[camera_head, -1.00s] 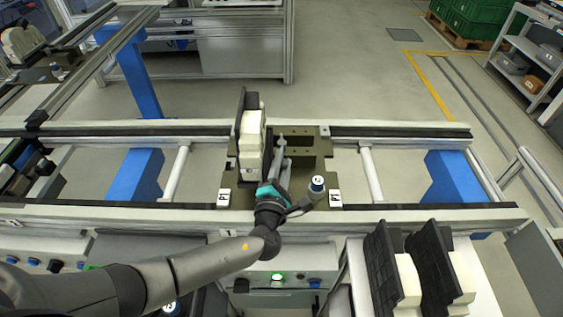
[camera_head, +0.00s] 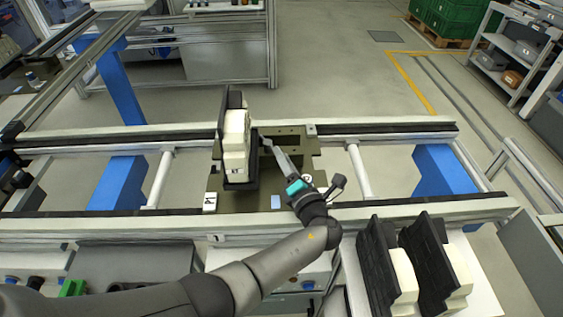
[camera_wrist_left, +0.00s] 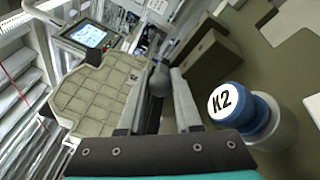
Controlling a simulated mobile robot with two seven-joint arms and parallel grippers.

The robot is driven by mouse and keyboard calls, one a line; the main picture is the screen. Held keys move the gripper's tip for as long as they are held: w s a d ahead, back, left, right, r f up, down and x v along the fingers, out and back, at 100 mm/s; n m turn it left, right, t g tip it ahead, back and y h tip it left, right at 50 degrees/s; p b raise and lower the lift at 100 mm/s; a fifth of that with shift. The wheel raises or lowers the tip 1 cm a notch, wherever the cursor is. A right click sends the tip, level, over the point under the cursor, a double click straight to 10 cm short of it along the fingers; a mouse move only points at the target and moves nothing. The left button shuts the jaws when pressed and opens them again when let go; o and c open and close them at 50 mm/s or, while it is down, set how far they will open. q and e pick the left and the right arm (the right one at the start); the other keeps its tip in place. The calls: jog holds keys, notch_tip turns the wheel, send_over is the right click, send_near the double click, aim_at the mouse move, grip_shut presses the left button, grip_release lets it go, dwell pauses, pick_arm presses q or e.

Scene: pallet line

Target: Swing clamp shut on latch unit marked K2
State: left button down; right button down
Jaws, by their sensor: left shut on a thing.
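My left gripper (camera_head: 270,148) reaches over the pallet plate (camera_head: 238,201) from the front right. In the left wrist view its jaws (camera_wrist_left: 160,95) are shut on a grey round-ended clamp handle (camera_wrist_left: 159,80). The latch unit's blue post (camera_wrist_left: 262,115) stands right of the jaws, its white cap marked K2 (camera_wrist_left: 224,101). In the head view the post is mostly hidden by my gripper. A white block with a black back (camera_head: 236,135) stands upright on the plate, left of the gripper. Whether the clamp touches it cannot be told. My right gripper is not in view.
The plate sits across the conveyor rails (camera_head: 400,208). Two black-and-white parts (camera_head: 405,262) stand on a light surface at the front right. A small white label (camera_head: 210,202) is at the plate's front left corner. A shelf rack (camera_head: 515,60) stands far right.

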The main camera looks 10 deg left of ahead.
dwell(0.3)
pick_arm(q)
jog(key=c, duration=0.6)
grip_release()
jog(key=shift+f, duration=0.1)
